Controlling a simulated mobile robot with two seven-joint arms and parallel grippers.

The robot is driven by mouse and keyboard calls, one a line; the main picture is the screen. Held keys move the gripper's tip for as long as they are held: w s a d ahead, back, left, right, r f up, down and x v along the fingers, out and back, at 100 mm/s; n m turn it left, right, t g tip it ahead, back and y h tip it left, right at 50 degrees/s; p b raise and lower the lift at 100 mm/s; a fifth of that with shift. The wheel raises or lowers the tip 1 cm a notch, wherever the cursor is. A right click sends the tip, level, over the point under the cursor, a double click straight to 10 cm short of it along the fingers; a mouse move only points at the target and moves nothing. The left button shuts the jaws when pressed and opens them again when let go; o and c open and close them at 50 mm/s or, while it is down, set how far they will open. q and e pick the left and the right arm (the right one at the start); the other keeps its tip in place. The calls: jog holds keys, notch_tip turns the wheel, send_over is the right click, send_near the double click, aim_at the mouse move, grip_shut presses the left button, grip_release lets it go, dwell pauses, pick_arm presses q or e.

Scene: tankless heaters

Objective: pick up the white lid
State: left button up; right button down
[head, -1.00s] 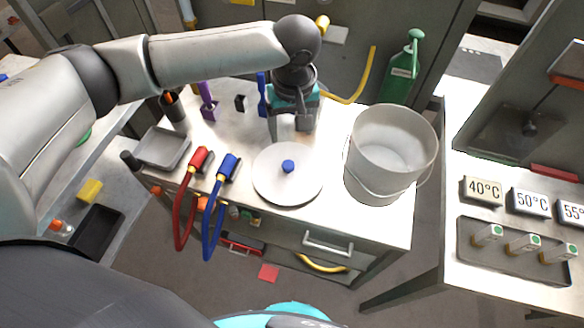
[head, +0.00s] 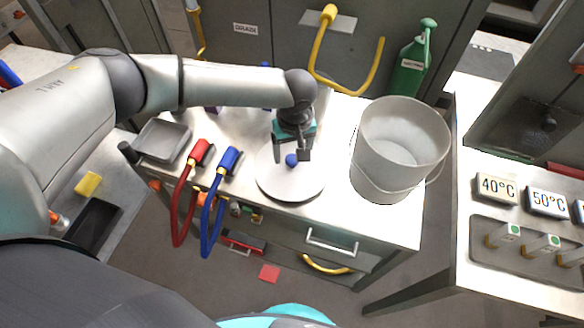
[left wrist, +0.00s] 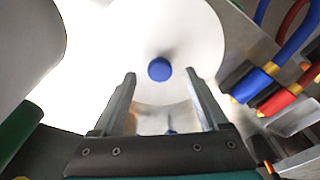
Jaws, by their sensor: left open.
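The white lid (head: 290,184) is a round disc with a blue knob (head: 292,160) at its middle, lying flat on the white tabletop. In the left wrist view the lid (left wrist: 190,35) fills the upper middle, and its blue knob (left wrist: 159,69) shows just beyond and between the fingertips. My left gripper (head: 291,157) is over the lid, open and empty, with its fingers pointing down near the knob. The open fingers also show in the left wrist view (left wrist: 160,76). I cannot tell whether the fingers are level with the knob. My right gripper is not in view.
A white bucket (head: 399,140) stands close right of the lid. A red hose (head: 180,205) and a blue hose (head: 212,205) hang over the table's front edge at left. A grey tray (head: 162,140) is at back left. A green bottle (head: 412,62) stands behind the bucket.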

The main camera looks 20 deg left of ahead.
pick_arm(q)
jog(key=shift+w+f, duration=0.1)
jog(key=shift+f, duration=0.8)
jog(key=shift+c, duration=0.4)
jog(key=shift+a, duration=0.1)
grip_shut()
